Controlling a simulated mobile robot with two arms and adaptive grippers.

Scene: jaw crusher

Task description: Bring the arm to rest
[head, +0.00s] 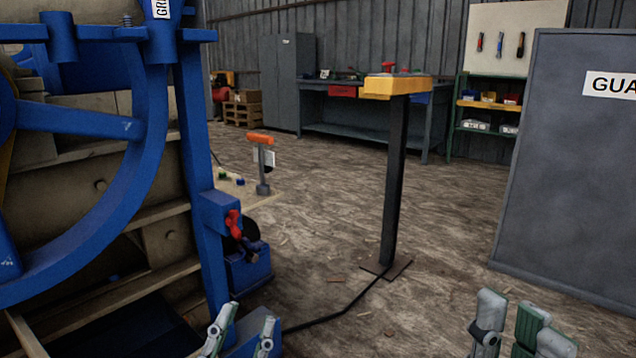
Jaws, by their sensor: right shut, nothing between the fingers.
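My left gripper (243,326) is at the bottom edge, just in front of the base of the blue machine frame (190,150). Its two fingers stand apart with nothing seen between them. My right gripper (511,308) is at the bottom right, over bare floor to the right of the yellow control post (393,180). It is shut and empty. Only the finger ends of both grippers show; both arms are out of view below.
A dark guard panel (570,170) stands at the right. A black cable (345,310) runs along the floor from the post's foot. An orange-topped tool (261,150) stands on a board (250,193) beside the machine. The floor in the middle is mostly clear; a workbench (370,128) is at the back.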

